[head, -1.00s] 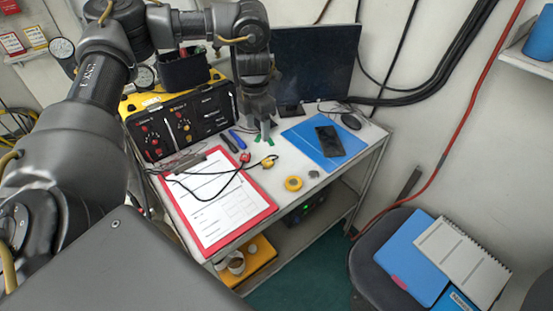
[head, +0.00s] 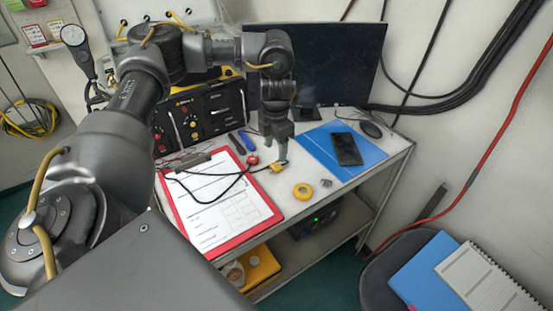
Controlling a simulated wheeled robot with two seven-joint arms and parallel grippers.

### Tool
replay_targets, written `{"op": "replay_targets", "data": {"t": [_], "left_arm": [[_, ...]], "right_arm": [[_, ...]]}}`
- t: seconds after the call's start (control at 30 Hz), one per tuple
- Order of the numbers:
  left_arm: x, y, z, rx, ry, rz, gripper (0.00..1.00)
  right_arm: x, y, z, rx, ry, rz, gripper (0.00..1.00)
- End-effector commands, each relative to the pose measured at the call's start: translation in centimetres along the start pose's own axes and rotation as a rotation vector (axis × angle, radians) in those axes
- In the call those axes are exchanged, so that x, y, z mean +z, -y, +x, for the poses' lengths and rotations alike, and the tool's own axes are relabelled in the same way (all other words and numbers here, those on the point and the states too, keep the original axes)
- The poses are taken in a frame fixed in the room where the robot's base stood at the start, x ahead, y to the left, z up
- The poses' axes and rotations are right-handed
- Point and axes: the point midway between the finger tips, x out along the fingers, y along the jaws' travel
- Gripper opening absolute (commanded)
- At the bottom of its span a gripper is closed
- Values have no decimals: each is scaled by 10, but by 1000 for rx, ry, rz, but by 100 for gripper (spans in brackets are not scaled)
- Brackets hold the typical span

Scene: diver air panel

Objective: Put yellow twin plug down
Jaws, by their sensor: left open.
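The yellow twin plug (head: 277,168) lies on the white table top, just right of the clipboard, with a black cable running left from it. My left gripper (head: 277,159) points down right at the plug. It is open, with its fingertips close above or beside the plug; I cannot tell whether they touch it. A red plug (head: 253,160) lies a little to the left, near the clipboard's top edge. My right gripper is not in view.
A red clipboard (head: 262,210) with a form lies left. A yellow tape roll (head: 303,191) and small grey piece (head: 326,183) lie in front. A blue folder (head: 320,153) with a phone (head: 347,149) is right. The black air panel (head: 205,115) and monitor (head: 330,65) stand behind.

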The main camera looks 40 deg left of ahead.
Motion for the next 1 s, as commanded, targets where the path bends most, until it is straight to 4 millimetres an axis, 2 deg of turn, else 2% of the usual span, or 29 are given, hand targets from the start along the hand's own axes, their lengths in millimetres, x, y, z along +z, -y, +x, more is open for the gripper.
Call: {"op": "replay_targets", "data": {"t": [0.1,0.33,0.6,0.7,0.93,1.0], "left_arm": [[0,0,10,-1,-1,0,56],[3,1,16,0,-1,1,56],[11,3,54,-1,-2,1,56],[11,3,61,0,-1,1,56],[11,3,63,0,0,1,56],[11,3,63,0,0,1,50]], "right_arm": [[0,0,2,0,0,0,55],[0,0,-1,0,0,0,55],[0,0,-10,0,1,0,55],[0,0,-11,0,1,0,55],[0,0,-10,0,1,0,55],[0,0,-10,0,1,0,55]]}}
